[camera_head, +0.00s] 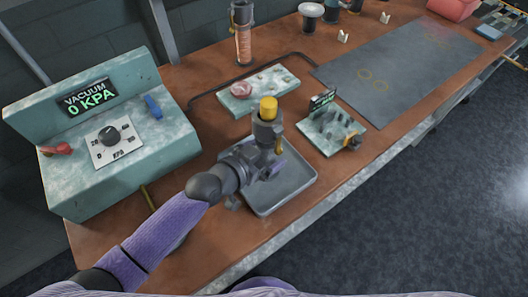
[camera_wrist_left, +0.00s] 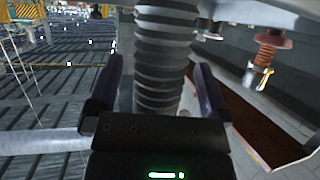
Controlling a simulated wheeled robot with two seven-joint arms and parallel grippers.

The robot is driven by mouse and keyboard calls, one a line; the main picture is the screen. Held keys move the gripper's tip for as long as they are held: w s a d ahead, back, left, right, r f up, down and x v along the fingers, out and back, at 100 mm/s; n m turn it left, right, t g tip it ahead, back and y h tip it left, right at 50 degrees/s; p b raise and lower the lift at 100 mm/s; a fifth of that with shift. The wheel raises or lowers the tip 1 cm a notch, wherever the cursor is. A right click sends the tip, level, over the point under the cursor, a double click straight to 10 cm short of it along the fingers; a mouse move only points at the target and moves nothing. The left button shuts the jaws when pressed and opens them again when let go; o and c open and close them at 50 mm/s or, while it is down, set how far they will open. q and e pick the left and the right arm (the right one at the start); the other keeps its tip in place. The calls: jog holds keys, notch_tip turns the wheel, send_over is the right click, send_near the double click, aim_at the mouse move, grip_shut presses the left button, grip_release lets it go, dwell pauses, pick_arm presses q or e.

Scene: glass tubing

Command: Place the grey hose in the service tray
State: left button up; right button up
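The grey ribbed hose (camera_wrist_left: 160,60) shows in the left wrist view, running between the two fingers of my left gripper (camera_wrist_left: 157,80). A narrow gap shows on its left side. Whether the fingers press on it I cannot tell. In the head view my left gripper (camera_head: 265,152) is above the service tray (camera_head: 297,190), a shallow grey metal tray on the brown bench. A dark upright part with a yellow top (camera_head: 268,108) stands at the gripper. The hose is hard to pick out there, and my arm hides the tray's left side. My right gripper is out of view.
A vacuum console (camera_head: 110,150) reading 0 KPA stands at the left. A pale block (camera_head: 258,90) and a board with small parts (camera_head: 330,128) lie behind the tray. A copper-coloured cylinder (camera_head: 242,45) stands farther back. A dark grey mat (camera_head: 400,65) lies at the right.

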pick_arm(q)
jog(key=shift+r, duration=0.25)
jog(key=p+v, duration=0.3)
jog(key=v, duration=0.9)
jog(key=shift+f, duration=0.1)
